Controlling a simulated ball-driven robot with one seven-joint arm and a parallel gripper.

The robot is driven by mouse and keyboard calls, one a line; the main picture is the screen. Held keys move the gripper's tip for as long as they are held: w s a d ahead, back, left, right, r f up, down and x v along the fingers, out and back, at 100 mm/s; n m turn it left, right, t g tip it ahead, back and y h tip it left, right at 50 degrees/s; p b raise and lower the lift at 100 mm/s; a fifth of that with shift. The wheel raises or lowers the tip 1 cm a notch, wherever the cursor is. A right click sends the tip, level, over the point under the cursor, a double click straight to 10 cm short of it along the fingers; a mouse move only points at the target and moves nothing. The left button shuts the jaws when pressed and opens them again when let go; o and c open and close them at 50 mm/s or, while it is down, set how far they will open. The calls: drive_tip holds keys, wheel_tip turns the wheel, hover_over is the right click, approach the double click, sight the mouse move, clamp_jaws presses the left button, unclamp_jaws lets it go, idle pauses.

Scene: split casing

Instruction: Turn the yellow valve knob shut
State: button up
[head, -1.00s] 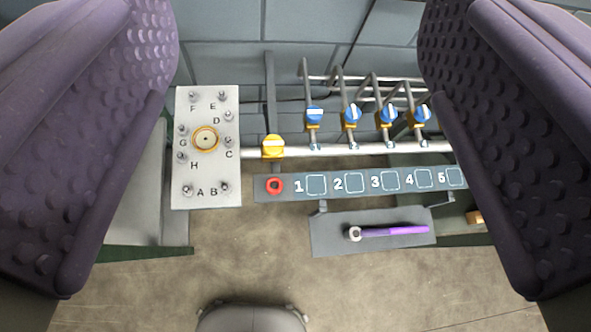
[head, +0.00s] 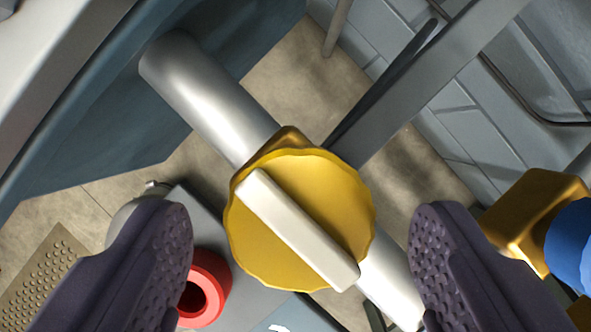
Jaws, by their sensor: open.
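The yellow valve knob (head: 335,190) fills the middle of the head view. It has a scalloped rim and a raised white bar (head: 298,228) across its face. The bar runs from upper left to lower right, roughly in line with the silver pipe (head: 205,95) under the knob. My gripper (head: 303,232) is open, with one dark purple finger on each side of the knob. A gap shows between each finger and the knob's rim, so neither finger appears to touch it.
A red ring (head: 207,290) lies close by the left finger. A blue knob (head: 572,245) on a brass-coloured body (head: 530,215) sits beyond the right finger. A grey upright bar (head: 430,85) runs behind the valve. A dark blue-grey panel edge (head: 100,130) is at upper left.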

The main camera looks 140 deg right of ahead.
drive_tip(key=shift+w+a+f, duration=0.15)
drive_tip(key=shift+w+f, duration=0.05)
drive_tip(key=shift+f, duration=0.4)
drive_tip(key=shift+c, duration=0.4)
drive_tip(key=c, duration=0.9)
drive_tip(key=shift+c, duration=0.2)
